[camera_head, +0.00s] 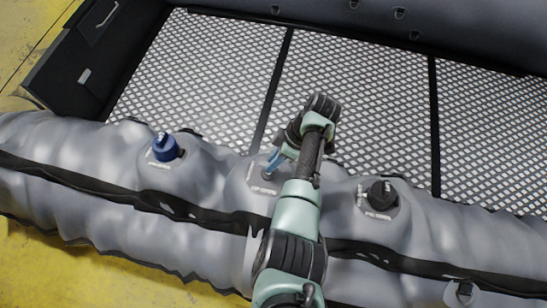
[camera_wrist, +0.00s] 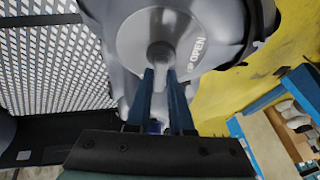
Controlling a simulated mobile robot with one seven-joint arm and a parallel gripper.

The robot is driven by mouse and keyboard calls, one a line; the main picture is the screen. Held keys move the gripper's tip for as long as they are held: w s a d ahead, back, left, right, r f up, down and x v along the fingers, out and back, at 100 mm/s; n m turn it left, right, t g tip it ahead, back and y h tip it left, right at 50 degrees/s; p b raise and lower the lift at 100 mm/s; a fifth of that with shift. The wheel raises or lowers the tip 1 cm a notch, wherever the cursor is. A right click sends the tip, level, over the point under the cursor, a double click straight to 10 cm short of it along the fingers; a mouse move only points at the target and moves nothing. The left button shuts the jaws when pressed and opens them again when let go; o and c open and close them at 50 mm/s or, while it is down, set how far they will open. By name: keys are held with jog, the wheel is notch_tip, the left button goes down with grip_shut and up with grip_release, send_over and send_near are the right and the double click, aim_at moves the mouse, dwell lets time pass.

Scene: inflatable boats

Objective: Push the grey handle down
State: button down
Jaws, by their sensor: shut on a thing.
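My gripper (camera_head: 273,162) is at the middle valve (camera_head: 262,188) on the boat's grey tube, reaching in from above. In the wrist view, my gripper's two blue fingers (camera_wrist: 161,84) are closed around a narrow light-grey handle (camera_wrist: 160,60). The handle runs from the round grey valve (camera_wrist: 135,40) back between the fingers. The word "OPEN" is printed beside it on the valve face. In the head view, my fingers and arm hide most of the handle, so its exact tilt cannot be told there.
A blue-capped valve (camera_head: 166,148) stands to the left and a black-capped valve (camera_head: 381,193) to the right. A black strap (camera_head: 90,186) runs along the tube. Beyond lies the patterned metal floor (camera_head: 380,95). A blue-framed shelf (camera_wrist: 262,125) shows in the wrist view.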

jog(key=c, duration=0.8)
grip_release()
jog(key=shift+f, duration=0.25)
jog(key=shift+r, duration=0.1)
jog(key=p+v, duration=0.3)
jog(key=v, duration=1)
